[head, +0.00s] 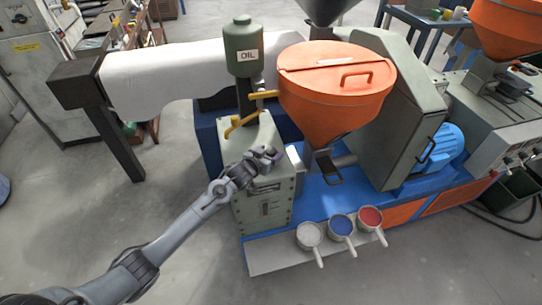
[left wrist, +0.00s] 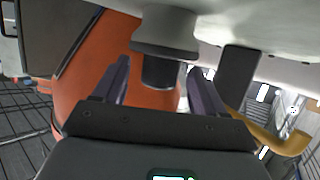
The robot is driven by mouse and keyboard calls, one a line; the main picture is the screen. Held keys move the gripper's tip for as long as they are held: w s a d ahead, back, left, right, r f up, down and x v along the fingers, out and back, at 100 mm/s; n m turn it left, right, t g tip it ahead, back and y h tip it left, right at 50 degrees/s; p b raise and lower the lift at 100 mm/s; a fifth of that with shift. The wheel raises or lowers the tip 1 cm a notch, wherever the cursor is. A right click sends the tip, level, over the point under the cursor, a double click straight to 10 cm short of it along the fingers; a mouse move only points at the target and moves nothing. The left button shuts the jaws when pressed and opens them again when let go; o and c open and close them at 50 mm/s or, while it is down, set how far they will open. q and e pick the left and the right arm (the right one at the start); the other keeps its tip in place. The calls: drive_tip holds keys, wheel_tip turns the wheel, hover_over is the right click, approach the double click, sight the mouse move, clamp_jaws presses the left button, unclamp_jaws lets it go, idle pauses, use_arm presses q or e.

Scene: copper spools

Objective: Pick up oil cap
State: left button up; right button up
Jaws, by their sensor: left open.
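My left gripper (head: 270,156) is just above the top of the green gearbox (head: 265,205), in front of the yellow levers. Its two fingers (left wrist: 159,68) are open in the left wrist view, which looks upside down. Between the fingertips shows a dark short cylinder (left wrist: 162,73) on a pale stepped collar (left wrist: 165,30), seemingly the oil cap on its filler neck. Gaps show on both sides of it, so it does not look gripped. In the head view the gripper hides this part. My right gripper is not in view.
A green bottle marked OIL (head: 243,45) stands behind the gripper. An orange hopper (head: 335,90) is close on the right. A yellow lever (head: 236,124) is close on the left and shows in the left wrist view (left wrist: 275,138).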

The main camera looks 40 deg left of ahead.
sight(274, 150)
use_arm(q)
drive_tip(key=shift+x, duration=1.7)
drive_tip(key=c, duration=1.1)
drive_tip(key=shift+o, duration=0.2)
drive_tip(key=shift+r, duration=0.15)
